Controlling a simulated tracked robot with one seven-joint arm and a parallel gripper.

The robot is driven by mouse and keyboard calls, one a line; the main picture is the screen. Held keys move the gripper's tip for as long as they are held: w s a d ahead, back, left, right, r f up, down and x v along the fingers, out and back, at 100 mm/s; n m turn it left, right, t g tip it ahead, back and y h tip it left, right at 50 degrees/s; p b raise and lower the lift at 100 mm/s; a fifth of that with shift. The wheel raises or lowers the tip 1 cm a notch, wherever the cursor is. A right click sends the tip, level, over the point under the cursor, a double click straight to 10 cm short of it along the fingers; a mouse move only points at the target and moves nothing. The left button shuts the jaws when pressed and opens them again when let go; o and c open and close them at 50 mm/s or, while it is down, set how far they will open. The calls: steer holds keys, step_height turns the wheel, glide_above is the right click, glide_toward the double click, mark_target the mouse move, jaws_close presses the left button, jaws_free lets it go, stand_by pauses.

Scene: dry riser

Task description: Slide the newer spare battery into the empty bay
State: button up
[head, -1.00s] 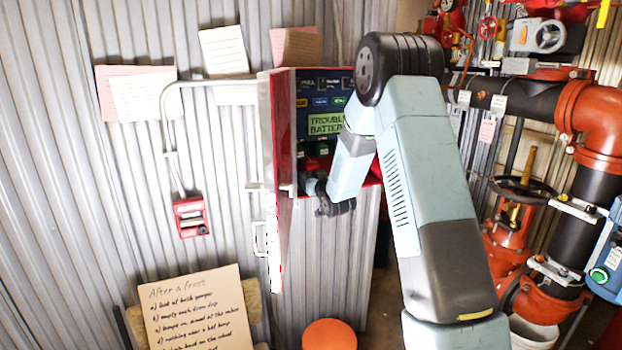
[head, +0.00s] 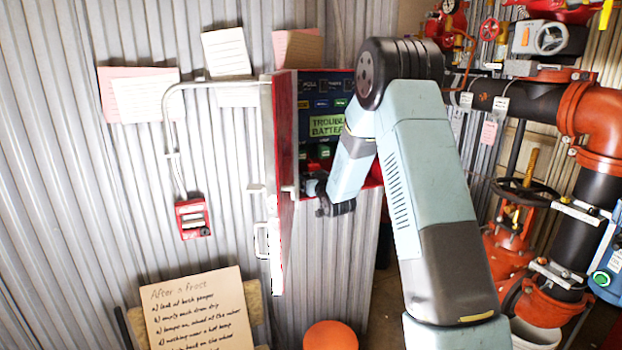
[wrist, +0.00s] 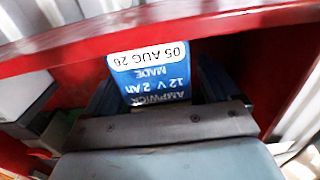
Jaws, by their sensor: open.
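A battery with a blue and white label (wrist: 150,72) stands between the two dark fingers of my gripper (wrist: 160,85) in the wrist view. Its label appears upside down and reads AMPWICK, 12 V 2 Ah, with a made date of 05 AUG; the year is hard to read. My gripper is open around it. In the head view my gripper (head: 312,186) is at the lower part of the open red cabinet (head: 284,150), partly hidden by my wrist. The empty bay cannot be made out.
The cabinet's green display (head: 326,126) reads TROUBLE BATTERY. A red rim (wrist: 200,28) crosses above the battery in the wrist view. A grey and black object (wrist: 28,100) is at left, unclear. Red pipes (head: 600,125) stand at right.

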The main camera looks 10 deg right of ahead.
steer(key=shift+f, duration=0.1)
steer(key=s+d, duration=0.2)
steer(key=s, duration=1.1)
steer(key=shift+s+d, duration=0.2)
steer(key=shift+d, duration=0.15)
steer(key=s+d+r+m+g+h, duration=0.1)
steer(key=s+d+r+g+h, duration=0.15)
steer(key=s+r+g, duration=0.8)
steer(key=s+r, duration=0.1)
steer(key=s, duration=1.3)
steer(key=s+a+r+m+g, duration=0.1)
steer(key=s+r, duration=0.1)
steer(key=s, duration=1.4)
steer(key=shift+s+r+h, duration=0.3)
steer(key=shift+r+h, duration=0.05)
steer(key=shift+h, duration=0.1)
